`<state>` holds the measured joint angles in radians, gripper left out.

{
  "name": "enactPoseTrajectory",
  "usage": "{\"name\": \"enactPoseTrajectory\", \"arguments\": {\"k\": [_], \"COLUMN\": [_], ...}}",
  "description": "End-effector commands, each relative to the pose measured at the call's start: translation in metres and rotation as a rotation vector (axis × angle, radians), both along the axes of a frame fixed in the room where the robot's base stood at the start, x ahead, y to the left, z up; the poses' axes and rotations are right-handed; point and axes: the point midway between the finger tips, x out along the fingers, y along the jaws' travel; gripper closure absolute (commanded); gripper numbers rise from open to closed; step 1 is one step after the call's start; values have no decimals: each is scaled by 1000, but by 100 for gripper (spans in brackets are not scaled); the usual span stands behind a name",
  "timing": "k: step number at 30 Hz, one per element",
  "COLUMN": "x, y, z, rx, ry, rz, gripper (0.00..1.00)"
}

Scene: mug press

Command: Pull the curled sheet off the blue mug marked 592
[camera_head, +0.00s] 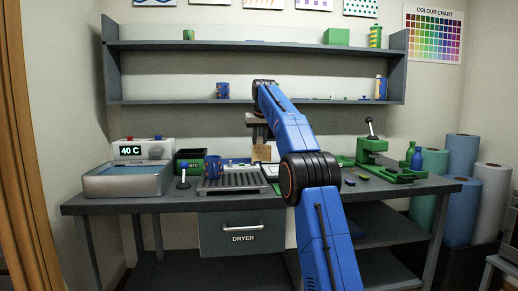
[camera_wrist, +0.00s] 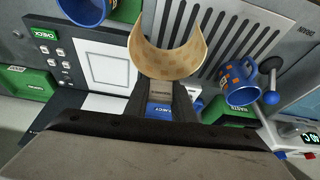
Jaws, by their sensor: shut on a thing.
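The curled sheet (camera_wrist: 170,58) is beige with faint spots and bends in an arc, in the wrist view. It also shows in the head view as a small brown piece (camera_head: 261,153) hanging below my gripper (camera_head: 259,135). My gripper (camera_wrist: 162,88) is shut on the sheet's edge and holds it up, apart from any mug. A blue mug with orange patches (camera_wrist: 240,82) stands at the rack's end; it also shows in the head view (camera_head: 212,166). Another blue mug (camera_wrist: 88,10) is cut off at the top of the wrist view. I cannot read the number 592 on either.
A slatted rack (camera_head: 236,181) lies on the bench, with a 40 C water bath (camera_head: 128,177) to its left. A green press (camera_head: 372,150) stands on the right. A white-topped panel (camera_wrist: 103,62) lies beside the rack. Another blue mug (camera_head: 222,90) stands on the shelf.

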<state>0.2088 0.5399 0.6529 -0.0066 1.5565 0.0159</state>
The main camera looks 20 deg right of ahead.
Motion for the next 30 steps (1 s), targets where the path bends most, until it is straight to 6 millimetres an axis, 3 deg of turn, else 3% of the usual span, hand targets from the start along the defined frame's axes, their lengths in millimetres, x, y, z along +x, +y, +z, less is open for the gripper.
{"name": "enactPoseTrajectory", "arguments": {"k": [15, 30], "x": [1, 0], "y": [0, 0], "z": [21, 25], "rx": [0, 0], "ry": [-1, 0], "rz": [0, 0], "gripper": [93, 93]}}
